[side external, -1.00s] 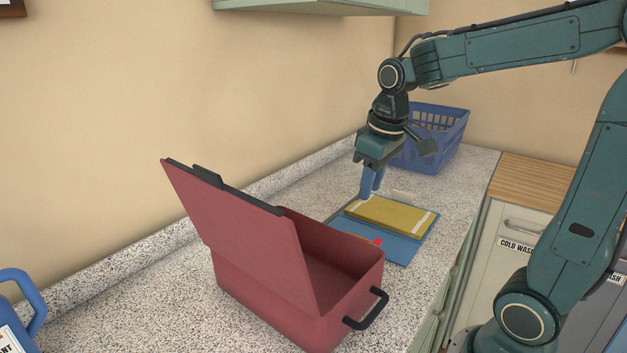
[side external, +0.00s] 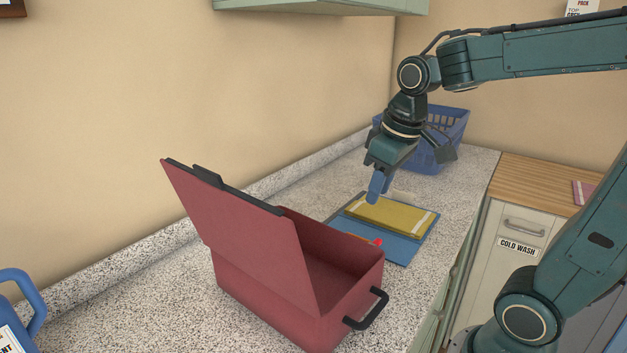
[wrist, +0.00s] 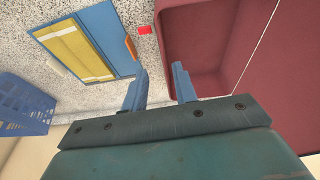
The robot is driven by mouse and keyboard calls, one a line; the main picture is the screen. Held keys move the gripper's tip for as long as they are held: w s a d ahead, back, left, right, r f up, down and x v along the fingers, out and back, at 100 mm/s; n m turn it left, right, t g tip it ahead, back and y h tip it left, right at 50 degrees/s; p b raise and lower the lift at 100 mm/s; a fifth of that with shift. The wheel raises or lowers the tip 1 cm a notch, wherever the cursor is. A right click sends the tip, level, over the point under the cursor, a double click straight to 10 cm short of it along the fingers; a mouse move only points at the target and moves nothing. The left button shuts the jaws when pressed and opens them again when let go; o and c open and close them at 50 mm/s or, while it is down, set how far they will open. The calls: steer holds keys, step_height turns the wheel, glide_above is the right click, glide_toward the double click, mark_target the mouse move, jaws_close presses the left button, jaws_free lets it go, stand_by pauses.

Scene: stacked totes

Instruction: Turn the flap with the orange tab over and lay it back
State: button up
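A flat blue panel (side external: 406,248) lies on the counter, with a yellow panel with white end bands (side external: 388,215) on part of it. Both also show in the wrist view, the blue panel (wrist: 100,25) and the yellow panel (wrist: 72,52). An orange tab (wrist: 130,47) sits at the blue panel's edge nearest the red tote. My gripper (wrist: 160,78) is open and empty, its blue fingers apart. In the side view my gripper (side external: 376,200) hangs tilted in front of the yellow panel's far-left part; its exact height above it is unclear.
A red tote (side external: 262,290) with its lid raised stands close to the panels. A small red square (wrist: 144,30) lies between tote and tab. A blue basket (side external: 452,135) stands behind the gripper. A blue jug (side external: 22,290) is at the left edge.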

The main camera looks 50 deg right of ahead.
steer(key=s+a+t, duration=0.2)
steer(key=s+a, duration=0.3)
steer(key=s, duration=0.4)
steer(key=shift+s+a+f+t+y, duration=0.15)
steer(key=shift+s+f+t+y, duration=0.05)
steer(key=shift+s+t+y, duration=0.15)
steer(key=shift+w, duration=0.15)
steer(key=g, duration=0.6)
glide_above(359, 237)
step_height(359, 237, down, 6)
steer(key=shift+w, duration=0.1)
step_height(359, 237, down, 14)
steer(key=shift+r, duration=0.1)
